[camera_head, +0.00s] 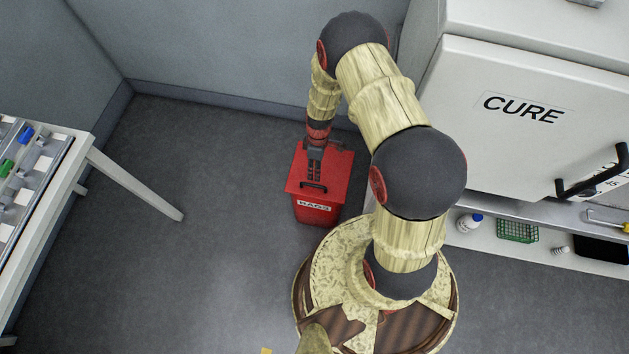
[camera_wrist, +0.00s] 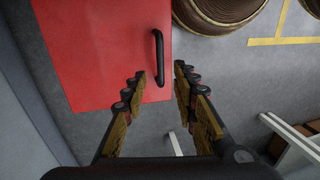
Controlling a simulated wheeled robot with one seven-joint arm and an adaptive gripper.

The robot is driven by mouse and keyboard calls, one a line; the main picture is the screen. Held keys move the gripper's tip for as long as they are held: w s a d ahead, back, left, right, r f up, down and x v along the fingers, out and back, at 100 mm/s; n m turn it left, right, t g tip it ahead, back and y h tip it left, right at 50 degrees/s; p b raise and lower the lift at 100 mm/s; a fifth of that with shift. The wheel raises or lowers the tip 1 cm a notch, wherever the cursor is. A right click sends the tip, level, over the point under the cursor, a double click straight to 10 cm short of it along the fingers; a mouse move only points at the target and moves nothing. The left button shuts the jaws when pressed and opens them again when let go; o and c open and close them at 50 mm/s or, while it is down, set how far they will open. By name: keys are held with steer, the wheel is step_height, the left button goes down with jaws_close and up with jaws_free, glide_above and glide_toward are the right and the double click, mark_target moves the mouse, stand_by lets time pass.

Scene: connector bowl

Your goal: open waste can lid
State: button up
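The red waste can (camera_head: 318,211) stands on the floor beside my base, with a label reading RAGS on its front. Its red lid (camera_head: 337,165) looks shut and has a black handle (camera_head: 313,186) near its front edge. In the wrist view the lid (camera_wrist: 100,45) fills the upper left, with its handle (camera_wrist: 158,56) near the lid's right edge. My gripper (camera_head: 315,178) is over the lid, close to the handle.
A white cabinet marked CURE (camera_head: 530,120) stands at the right, with a shelf (camera_head: 490,238) of small items below. A white table (camera_head: 72,150) is at the left. Walls stand close behind the can. The floor (camera_head: 210,230) left of the can is clear.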

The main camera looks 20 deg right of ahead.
steer(key=f, duration=0.2)
steer(key=f+b, duration=0.1)
steer(key=f, duration=0.2)
steer(key=s+a+f+b, duration=0.1)
steer(key=f, duration=0.1)
steer(key=shift+s+f, duration=0.1)
steer(key=shift+f, duration=0.15)
steer(key=shift+c, duration=0.2)
jaws_close()
stand_by(0.5)
